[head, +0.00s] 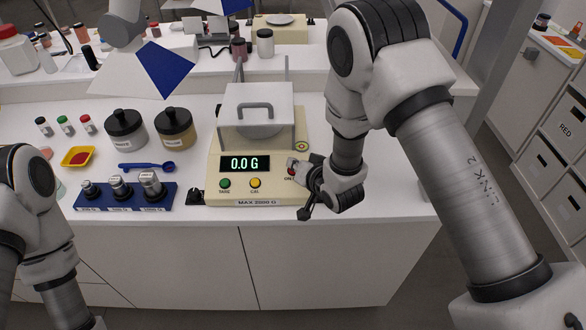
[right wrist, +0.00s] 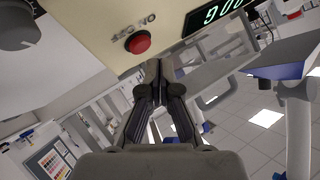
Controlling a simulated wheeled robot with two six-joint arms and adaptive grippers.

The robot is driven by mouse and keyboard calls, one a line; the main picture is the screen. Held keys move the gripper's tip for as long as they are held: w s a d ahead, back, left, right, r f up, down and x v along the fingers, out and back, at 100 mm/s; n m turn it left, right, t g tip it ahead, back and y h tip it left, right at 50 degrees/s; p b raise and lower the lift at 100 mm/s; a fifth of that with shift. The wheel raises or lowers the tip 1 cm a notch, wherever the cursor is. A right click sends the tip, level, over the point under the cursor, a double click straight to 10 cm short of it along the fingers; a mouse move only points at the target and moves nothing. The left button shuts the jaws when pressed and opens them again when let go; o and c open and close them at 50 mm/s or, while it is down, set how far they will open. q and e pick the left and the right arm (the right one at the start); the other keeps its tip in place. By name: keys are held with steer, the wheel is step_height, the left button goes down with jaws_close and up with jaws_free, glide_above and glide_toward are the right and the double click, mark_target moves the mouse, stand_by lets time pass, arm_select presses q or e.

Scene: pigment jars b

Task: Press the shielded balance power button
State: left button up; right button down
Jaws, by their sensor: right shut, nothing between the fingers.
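The shielded balance (head: 215,170) stands on the white bench, cream-coloured, with a clear draft shield (head: 258,115) over its pan. Its display (head: 245,163) is lit and reads 0.0 G. A green button (head: 225,183) and a yellow button (head: 255,183) sit below the display. The red power button (right wrist: 138,42) shows clearly in the right wrist view, by the on/off lettering; in the head view it is partly hidden by my gripper. My right gripper (right wrist: 158,68) is shut and empty, its tips close to the red button and beside it. Whether they touch the panel I cannot tell.
A blue weight rack (head: 122,203) with metal weights, a blue scoop (head: 146,167), two dark-lidded jars (head: 125,129) and a yellow tray (head: 78,157) lie left of the balance. The bench's front edge is just below the balance.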

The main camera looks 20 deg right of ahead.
stand_by(0.5)
steer(key=shift+w+f+b, duration=0.15)
steer(key=shift+f+b, duration=0.2)
steer(key=shift+f, duration=0.05)
steer(key=shift+w+d+f+b, duration=0.1)
steer(key=shift+w+f+b, duration=0.05)
steer(key=shift+f+b, duration=0.3)
stand_by(0.5)
steer(key=shift+r, duration=0.1)
steer(key=shift+s+r+p, duration=0.35)
steer(key=shift+r+p, duration=0.4)
steer(key=shift+r, duration=0.05)
steer(key=r+p, duration=0.1)
steer(key=r, duration=0.1)
steer(key=s+r+p, duration=0.2)
steer(key=r+p, duration=0.1)
steer(key=shift+a+r, duration=0.3)
steer(key=shift+a, duration=0.1)
